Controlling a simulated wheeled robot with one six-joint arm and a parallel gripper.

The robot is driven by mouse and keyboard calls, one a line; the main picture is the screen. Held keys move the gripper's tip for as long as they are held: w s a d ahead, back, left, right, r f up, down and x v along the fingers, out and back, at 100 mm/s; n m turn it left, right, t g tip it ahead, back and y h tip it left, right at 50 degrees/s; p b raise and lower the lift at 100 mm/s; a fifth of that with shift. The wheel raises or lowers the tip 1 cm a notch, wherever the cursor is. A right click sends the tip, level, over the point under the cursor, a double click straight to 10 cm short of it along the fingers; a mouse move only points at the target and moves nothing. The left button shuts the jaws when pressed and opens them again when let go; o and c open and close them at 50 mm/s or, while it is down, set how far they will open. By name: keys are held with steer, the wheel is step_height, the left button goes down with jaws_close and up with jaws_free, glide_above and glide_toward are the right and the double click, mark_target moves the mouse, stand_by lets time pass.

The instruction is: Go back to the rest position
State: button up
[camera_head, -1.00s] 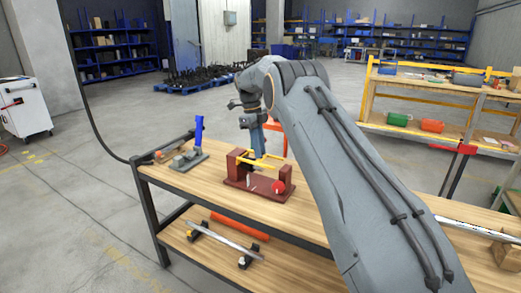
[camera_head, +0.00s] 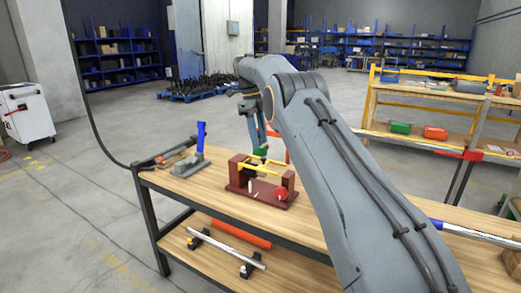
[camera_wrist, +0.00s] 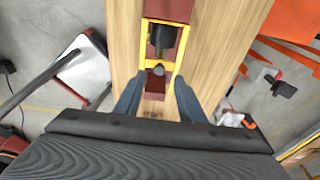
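My gripper (camera_head: 258,140) is above the wooden workbench, over the screw jack. In the wrist view its two fingers (camera_wrist: 157,82) are apart with nothing clearly held between them, so it is open. The screw jack has a dark red base (camera_head: 236,187) with a yellow frame (camera_head: 266,168) and a red round knob (camera_head: 281,194). In the wrist view the yellow frame (camera_wrist: 177,62) lies beyond the fingertips, with a dark cylinder and a grey round knob inside it. A small green part (camera_head: 260,151) shows just below my gripper in the head view.
A blue-handled tool (camera_head: 201,138) stands on the bench (camera_head: 215,197) to the left. The lower shelf carries a metal rod (camera_head: 228,247) on supports. A second bench (camera_head: 415,97) with green and red bins is at the right. A white cabinet (camera_head: 25,112) stands far left.

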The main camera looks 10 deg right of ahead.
steer(key=shift+a+r, duration=0.1)
steer(key=shift+r, duration=0.4)
steer(key=s+f+n, duration=0.3)
steer(key=s+n, duration=0.5)
steer(key=s, duration=0.7)
steer(key=s+f+n+t+y, duration=0.1)
steer(key=s+f+n, duration=0.3)
steer(key=s+n, duration=0.5)
steer(key=s+f+n, duration=0.4)
steer(key=s+n, duration=0.5)
steer(key=s, duration=1.4)
steer(key=shift+d+f+y, duration=0.2)
steer(key=shift+d+y, duration=0.1)
